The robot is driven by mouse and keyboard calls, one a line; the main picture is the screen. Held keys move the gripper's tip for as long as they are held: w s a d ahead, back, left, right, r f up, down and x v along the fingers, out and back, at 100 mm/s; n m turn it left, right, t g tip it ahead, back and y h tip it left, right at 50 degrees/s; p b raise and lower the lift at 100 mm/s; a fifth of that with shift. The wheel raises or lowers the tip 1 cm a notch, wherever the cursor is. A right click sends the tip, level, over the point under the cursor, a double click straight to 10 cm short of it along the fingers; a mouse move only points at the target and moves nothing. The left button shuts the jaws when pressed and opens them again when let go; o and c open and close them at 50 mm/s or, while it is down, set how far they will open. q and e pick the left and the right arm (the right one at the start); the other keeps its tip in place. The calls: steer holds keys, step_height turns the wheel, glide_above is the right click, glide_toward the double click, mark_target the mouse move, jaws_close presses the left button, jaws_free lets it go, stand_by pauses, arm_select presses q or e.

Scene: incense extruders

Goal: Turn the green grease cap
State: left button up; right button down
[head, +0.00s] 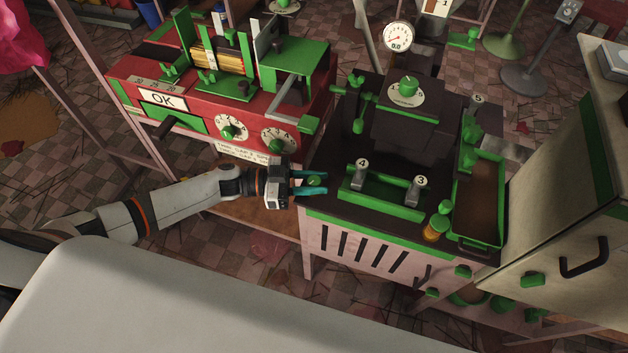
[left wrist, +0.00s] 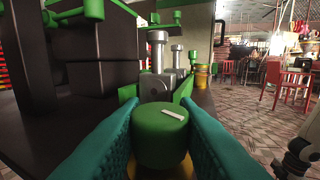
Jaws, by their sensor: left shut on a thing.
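The green grease cap (left wrist: 160,135) is a round knob with a short white mark on its top. It sits between the two teal fingers of my left gripper (left wrist: 160,140), which is shut on it. A yellow-orange part shows just under the cap. In the head view my left gripper (head: 316,182) reaches in from the left to the dark machine's left front corner, and the cap (head: 314,181) shows between its fingers. The cap's sides are partly hidden by the fingers. My right gripper is not in view.
A green tray (head: 385,203) with levers marked 4 and 3 stands right of the cap. A similar green-topped orange piece (head: 435,228) is at the machine's right front. A red machine (head: 215,110) with dials stands left behind. A cream cabinet (head: 560,200) stands at the right.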

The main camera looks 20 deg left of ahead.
arm_select(q)
steer(key=o, duration=1)
steer(key=b+v, duration=0.1)
steer(key=v, duration=1.1)
steer(key=shift+b, duration=0.3)
steer(key=shift+d, duration=0.1)
